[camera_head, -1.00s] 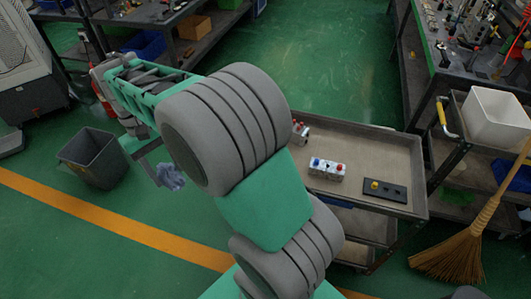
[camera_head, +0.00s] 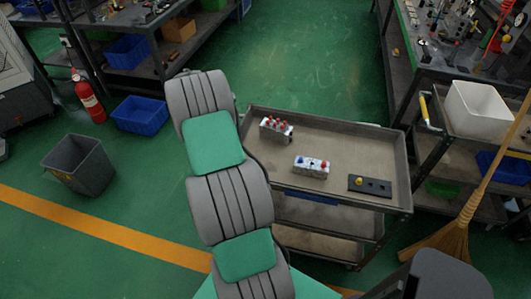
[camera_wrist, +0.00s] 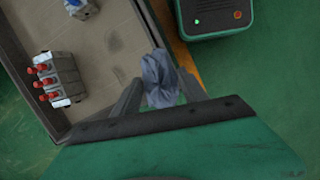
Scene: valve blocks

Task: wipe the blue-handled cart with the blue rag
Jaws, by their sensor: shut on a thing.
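The grey-blue rag (camera_wrist: 160,78) is crumpled between the fingers of my gripper (camera_wrist: 158,96) in the wrist view. My gripper is shut on it, close beside the rim of a cart (camera_wrist: 103,62). I cannot tell whether the rag touches the cart. In the head view the cart (camera_head: 345,142) has a beige top tray with a dark rim and lower shelves. No blue handle shows clearly on it. My arm stands in front of its left side and hides my gripper and the rag there.
A yellow-handled cart (camera_head: 430,111) and a broom (camera_head: 440,248) stand right. A grey bin (camera_head: 78,165) stands left.

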